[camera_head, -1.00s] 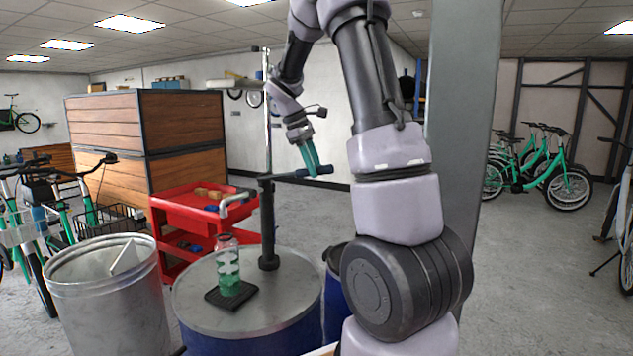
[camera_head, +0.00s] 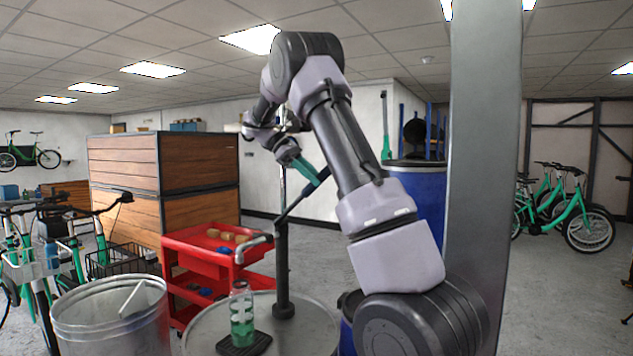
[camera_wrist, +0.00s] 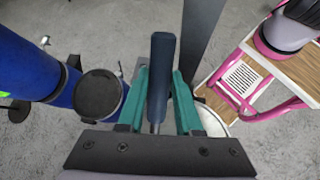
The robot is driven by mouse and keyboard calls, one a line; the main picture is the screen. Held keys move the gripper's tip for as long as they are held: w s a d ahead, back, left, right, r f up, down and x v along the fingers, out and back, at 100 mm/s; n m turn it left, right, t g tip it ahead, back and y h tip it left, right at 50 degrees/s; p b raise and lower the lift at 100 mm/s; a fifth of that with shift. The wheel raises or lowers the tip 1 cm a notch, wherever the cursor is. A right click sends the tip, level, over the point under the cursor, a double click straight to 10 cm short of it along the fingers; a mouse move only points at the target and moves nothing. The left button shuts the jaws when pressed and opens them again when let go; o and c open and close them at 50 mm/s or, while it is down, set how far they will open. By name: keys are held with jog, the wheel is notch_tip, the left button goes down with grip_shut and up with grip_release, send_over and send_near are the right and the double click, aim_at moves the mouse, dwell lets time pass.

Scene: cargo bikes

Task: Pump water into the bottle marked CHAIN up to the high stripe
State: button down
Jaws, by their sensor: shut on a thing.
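The clear bottle (camera_head: 242,318) stands upright on a black pad (camera_head: 246,346) on the steel drum top (camera_head: 305,340). It holds green liquid in its lower part; I cannot read its marking or judge the level against a stripe. The black hand pump (camera_head: 281,265) rises behind it, with its grey spout (camera_head: 253,246) reaching left above the bottle's mouth. The pump lever (camera_head: 298,203) slants up to the right. My gripper (camera_head: 312,178) is shut on the lever's end; in the wrist view the dark grip (camera_wrist: 160,75) lies between my green fingers.
A metal bin (camera_head: 112,320) stands left of the drum. A red cart (camera_head: 210,262) stands behind it, before wooden crates (camera_head: 160,190). A blue barrel (camera_head: 420,195) stands behind my arm. The wrist view shows a pink-framed step (camera_wrist: 255,75) at right.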

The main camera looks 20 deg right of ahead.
jog(key=c, duration=0.6)
grip_release()
jog(key=shift+w+a, duration=0.1)
jog(key=v, duration=1)
jog(key=shift+w+a+r, duration=0.15)
jog(key=shift+a+r, duration=0.1)
